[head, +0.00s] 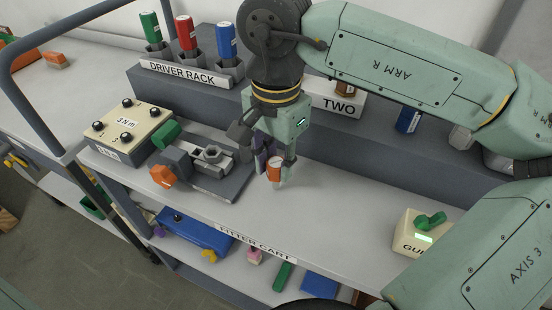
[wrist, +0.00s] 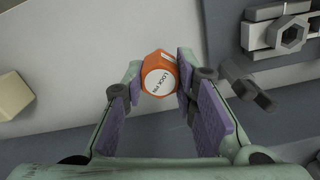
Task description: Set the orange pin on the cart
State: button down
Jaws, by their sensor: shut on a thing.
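The orange pin (head: 273,172), with a white label, is between the fingertips of my gripper (head: 275,165).
Left of my gripper stands a grey clamp fixture (head: 213,170) with an orange knob. A beige torque box (head: 125,128) is further left. The driver rack (head: 190,80) stands behind. A beige box with a green knob (head: 420,232) is at right. The cart top between is clear.

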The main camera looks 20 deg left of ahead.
aim_at(276, 162)
jog(key=shift+f, duration=0.4)
jog(key=shift+f, duration=0.2)
jog(key=c, duration=1.3)
grip_release()
jog(key=shift+r, duration=0.1)
jog(key=shift+r, duration=0.2)
notch_tip(276, 162, up, 12)
jog(key=b, duration=0.1)
jog(key=shift+b, duration=0.3)
jog(key=shift+f, duration=0.1)
